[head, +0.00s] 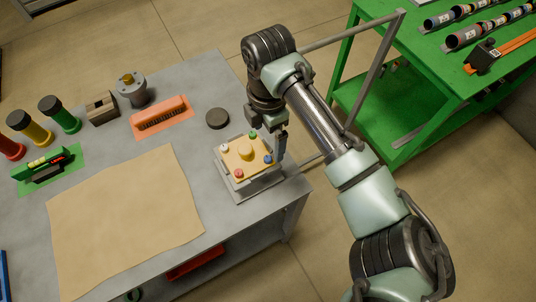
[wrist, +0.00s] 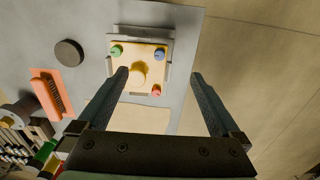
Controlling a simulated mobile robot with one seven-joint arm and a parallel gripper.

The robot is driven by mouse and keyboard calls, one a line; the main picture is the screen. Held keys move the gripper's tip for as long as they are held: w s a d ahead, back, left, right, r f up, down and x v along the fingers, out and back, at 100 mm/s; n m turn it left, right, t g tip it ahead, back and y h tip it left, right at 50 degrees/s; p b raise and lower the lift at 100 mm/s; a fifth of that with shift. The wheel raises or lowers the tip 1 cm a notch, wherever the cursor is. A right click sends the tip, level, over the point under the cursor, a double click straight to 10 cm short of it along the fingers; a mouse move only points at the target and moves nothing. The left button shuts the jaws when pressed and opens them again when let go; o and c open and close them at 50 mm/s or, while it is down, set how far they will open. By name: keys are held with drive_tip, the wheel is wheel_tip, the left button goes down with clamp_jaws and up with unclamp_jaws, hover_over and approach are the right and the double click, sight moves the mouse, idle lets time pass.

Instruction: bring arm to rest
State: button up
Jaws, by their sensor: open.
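My gripper is open and empty; its two dark fingers stand well apart in the wrist view (wrist: 160,96). In the head view my gripper (head: 281,146) hangs at the end of the arm, beside the right edge of a yellow block (head: 236,164) with coloured knobs on a grey stand. The yellow block also shows between and beyond the fingers in the wrist view (wrist: 124,50). I cannot tell whether a finger touches the stand. My arm reaches from the lower right of the head view and bends down at its far end.
The grey table (head: 215,265) holds a brown sheet (head: 125,220), an orange brush on its mat (head: 160,117), a dark disc (head: 217,118) and several coloured cylinders. A green cart (head: 400,85) with a grey handle stands behind my arm. Floor is free at the lower right.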

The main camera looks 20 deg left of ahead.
wheel_tip(320, 180, up, 10)
drive_tip(key=p, duration=0.7)
drive_tip(key=shift+p, duration=0.35)
drive_tip(key=shift+f, duration=0.15)
